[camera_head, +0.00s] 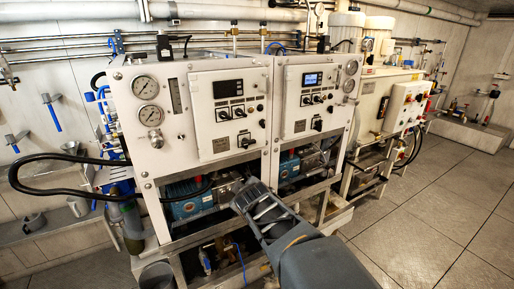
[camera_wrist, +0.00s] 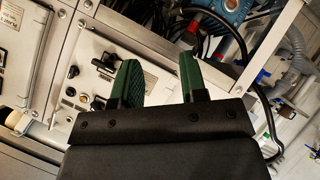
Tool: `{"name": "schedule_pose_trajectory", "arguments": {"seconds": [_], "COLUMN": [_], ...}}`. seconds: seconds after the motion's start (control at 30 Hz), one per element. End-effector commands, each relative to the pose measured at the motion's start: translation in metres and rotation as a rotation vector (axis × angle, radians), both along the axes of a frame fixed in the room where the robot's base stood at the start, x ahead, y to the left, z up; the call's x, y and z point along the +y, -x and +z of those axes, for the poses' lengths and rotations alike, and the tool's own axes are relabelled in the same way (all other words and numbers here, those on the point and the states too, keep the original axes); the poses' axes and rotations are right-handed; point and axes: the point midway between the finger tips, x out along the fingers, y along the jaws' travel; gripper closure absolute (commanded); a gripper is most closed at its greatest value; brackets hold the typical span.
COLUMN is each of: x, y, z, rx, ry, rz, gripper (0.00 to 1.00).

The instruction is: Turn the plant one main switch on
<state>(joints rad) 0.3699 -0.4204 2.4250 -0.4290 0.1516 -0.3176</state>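Two white control panels stand side by side in the head view. The left panel (camera_head: 203,112) has a dark display (camera_head: 228,88), small black knobs and a larger black rotary switch (camera_head: 247,142) low on its right. The right panel (camera_head: 292,107) has a lit display (camera_head: 312,79) and a similar rotary switch (camera_head: 317,124). I cannot read which is plant one. My gripper (camera_head: 247,190) is below and in front of the panels, apart from the switches. In the wrist view my gripper (camera_wrist: 160,78) has its green fingers apart with nothing between them; the left finger covers part of a panel.
Blue pumps (camera_head: 188,200) sit in the frame under the panels. A black hose (camera_head: 60,158) loops out at left. A white cabinet (camera_head: 398,103) with a red button stands at right. The tiled floor (camera_head: 440,215) at right is free.

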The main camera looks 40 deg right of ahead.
Motion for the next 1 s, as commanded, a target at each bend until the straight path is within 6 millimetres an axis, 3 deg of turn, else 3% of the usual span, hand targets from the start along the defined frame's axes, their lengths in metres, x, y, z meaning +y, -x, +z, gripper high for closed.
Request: {"name": "schedule_pose_trajectory", "arguments": {"seconds": [0.03, 0.1, 0.3, 0.5, 0.67, 1.0], "x": [-0.024, -0.048, -0.088, -0.099, -0.101, -0.107], "y": [-0.007, -0.014, -0.016, -0.008, -0.011, -0.07], "z": [0.008, 0.023, 0.05, 0.058, 0.06, 0.061], "rx": [-0.049, -0.118, -0.227, -0.28, -0.3, -0.304], "ry": [0.109, 0.265, 0.639, 0.833, 0.887, 0.892], "rz": [0.029, 0.099, 0.307, 0.453, 0.505, 0.514], "gripper": [0.61, 0.61, 0.61, 0.61, 0.61, 0.61]}}
